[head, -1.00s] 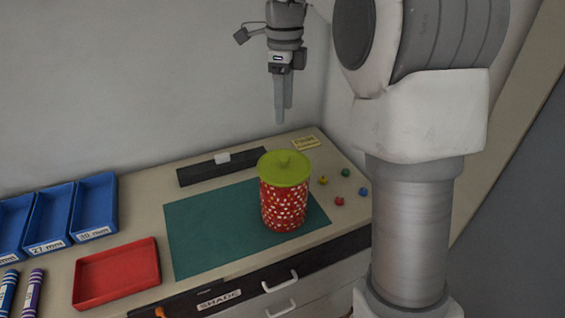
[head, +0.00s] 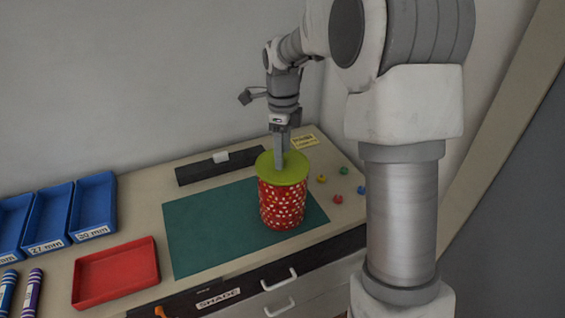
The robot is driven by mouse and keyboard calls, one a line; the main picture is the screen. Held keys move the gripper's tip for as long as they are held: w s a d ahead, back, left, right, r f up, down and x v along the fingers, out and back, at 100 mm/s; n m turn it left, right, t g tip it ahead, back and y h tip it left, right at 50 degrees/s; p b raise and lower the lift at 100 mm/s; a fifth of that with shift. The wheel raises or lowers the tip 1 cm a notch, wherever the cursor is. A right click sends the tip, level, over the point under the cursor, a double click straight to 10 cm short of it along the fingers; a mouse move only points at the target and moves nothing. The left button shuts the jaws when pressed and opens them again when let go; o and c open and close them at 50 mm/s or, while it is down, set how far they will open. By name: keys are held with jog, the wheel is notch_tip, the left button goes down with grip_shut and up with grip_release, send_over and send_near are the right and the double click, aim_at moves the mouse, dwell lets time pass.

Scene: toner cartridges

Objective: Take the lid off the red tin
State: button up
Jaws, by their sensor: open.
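The red tin (head: 282,205) with white dots stands upright on the green mat (head: 200,225), near its right end. Its yellow-green lid (head: 268,175) sits on top of it. My gripper (head: 280,162) points straight down over the middle of the lid. Its fingers are open and the fingertips are at the lid's knob, which they hide. I cannot tell whether they touch the lid.
A red tray (head: 115,273) and blue bins (head: 93,205) are on the left, with markers (head: 32,290) in front. A dark bar with a white block (head: 220,157) lies behind the mat. Several small coloured pieces (head: 337,199) lie right of the tin. A yellow note (head: 304,141) is behind.

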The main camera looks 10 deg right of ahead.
grip_shut()
dwell(0.3)
